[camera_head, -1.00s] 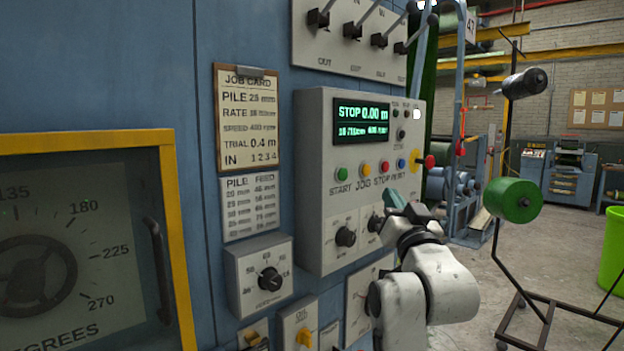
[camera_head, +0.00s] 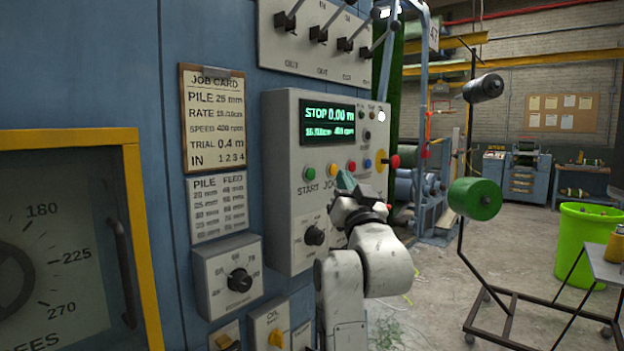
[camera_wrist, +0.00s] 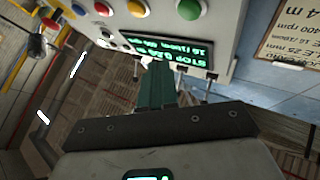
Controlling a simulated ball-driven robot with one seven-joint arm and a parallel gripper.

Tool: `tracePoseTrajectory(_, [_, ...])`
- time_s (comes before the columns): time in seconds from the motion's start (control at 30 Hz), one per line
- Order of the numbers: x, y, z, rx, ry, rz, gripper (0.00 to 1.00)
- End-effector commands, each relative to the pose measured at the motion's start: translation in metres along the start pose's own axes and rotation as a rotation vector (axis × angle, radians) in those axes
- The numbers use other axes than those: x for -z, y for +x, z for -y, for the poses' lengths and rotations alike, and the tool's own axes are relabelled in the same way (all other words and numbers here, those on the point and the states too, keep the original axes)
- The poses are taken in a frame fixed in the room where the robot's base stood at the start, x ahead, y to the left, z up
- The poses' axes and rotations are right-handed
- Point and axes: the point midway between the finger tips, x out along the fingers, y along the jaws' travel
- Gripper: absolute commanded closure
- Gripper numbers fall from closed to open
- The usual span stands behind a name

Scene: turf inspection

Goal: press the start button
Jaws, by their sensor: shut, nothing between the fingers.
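The green start button (camera_head: 310,174) is on the grey control panel (camera_head: 285,235), above the word START, at the left end of a row of coloured buttons. In the wrist view the green button (camera_wrist: 188,9) is at the top, right of the yellow one. My gripper (camera_head: 345,180) is shut and empty, with teal fingers. In the head view its tips appear just below the yellow and red buttons, right of the green one. In the wrist view the fingers (camera_wrist: 158,75) point up toward the panel display. I cannot tell their distance from the panel.
Toggle switches (camera_head: 318,33) jut out above. A dial box (camera_head: 230,278) is below left. A stand with a green roll (camera_head: 475,199) is at right.

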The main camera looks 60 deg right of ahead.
Motion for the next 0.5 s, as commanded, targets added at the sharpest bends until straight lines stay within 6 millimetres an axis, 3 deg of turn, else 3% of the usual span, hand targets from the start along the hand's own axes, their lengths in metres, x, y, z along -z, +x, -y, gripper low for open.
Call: tracePoseTrajectory(0.5, [-0.026,0.034,0.025,0.001,0.001,0.0,1.0])
